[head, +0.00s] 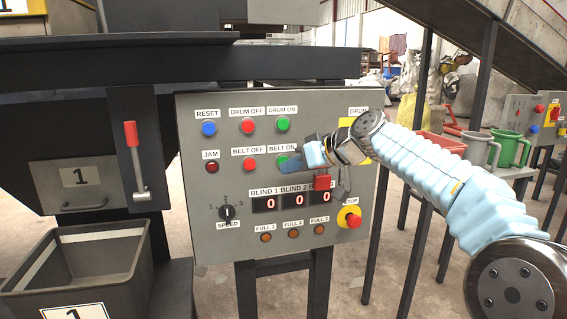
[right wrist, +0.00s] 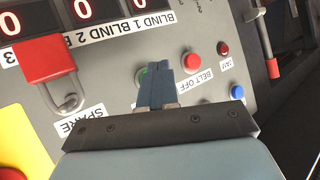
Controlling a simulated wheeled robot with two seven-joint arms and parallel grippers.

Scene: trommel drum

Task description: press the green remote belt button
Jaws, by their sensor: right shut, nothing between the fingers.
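The green button (right wrist: 141,76) under the BELT ON label (head: 283,148) is on the grey control panel (head: 220,200). In the right wrist view only its edge shows beside and behind my fingers; in the head view it is largely covered. My right gripper (head: 284,163) is shut and empty, with its fingertips over the button. The fingers also show in the right wrist view (right wrist: 161,66). I cannot tell whether they touch the button. My left gripper is not in view.
The red belt off button (head: 249,163) is left of the fingers, and the green drum on button (head: 283,124) is above. A red padlock (head: 322,183) hangs close below my gripper. The stop button (head: 349,217) is at lower right. A second panel (head: 519,112) stands far right.

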